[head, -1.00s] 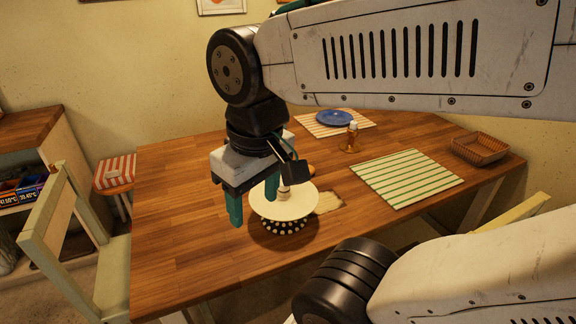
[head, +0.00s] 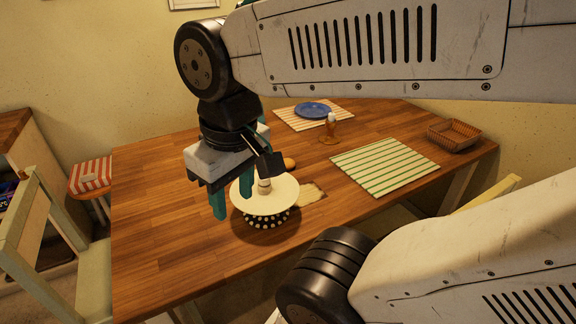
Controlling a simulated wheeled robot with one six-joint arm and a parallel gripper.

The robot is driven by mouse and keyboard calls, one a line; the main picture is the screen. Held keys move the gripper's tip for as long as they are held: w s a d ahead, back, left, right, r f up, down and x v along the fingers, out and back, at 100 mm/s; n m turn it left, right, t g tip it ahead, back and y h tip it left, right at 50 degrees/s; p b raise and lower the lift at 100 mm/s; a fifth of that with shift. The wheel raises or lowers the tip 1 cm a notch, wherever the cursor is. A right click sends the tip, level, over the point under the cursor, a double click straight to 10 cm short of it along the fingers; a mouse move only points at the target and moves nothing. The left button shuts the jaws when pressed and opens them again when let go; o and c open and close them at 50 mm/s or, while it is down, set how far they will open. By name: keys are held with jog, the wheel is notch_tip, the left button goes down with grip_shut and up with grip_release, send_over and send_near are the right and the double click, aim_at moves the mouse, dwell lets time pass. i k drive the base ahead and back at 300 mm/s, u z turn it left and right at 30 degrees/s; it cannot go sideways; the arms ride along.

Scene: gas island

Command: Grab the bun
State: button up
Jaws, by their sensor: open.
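A small rounded orange-brown thing (head: 289,163), perhaps the bun, shows on the wooden table (head: 160,220) just behind the cream plate-like stand (head: 282,194). It is partly hidden by my gripper. My gripper (head: 234,205) points down with its two teal fingers apart and nothing between them. It hangs at the left edge of the stand, in front and to the left of the orange-brown thing. The stand has a dark base with white dots and a small pale knob or piece in its middle.
A pale board (head: 312,195) lies right of the stand. Further off are a green-striped mat (head: 385,166), a wicker basket (head: 454,136), an amber bottle (head: 330,130) and a blue plate (head: 312,109). A chair (head: 85,270) stands left. The table's left part is clear.

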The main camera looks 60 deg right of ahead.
aim_at(290, 164)
jog(key=u, duration=1.05)
jog(key=i, duration=0.25)
jog(key=z, duration=2)
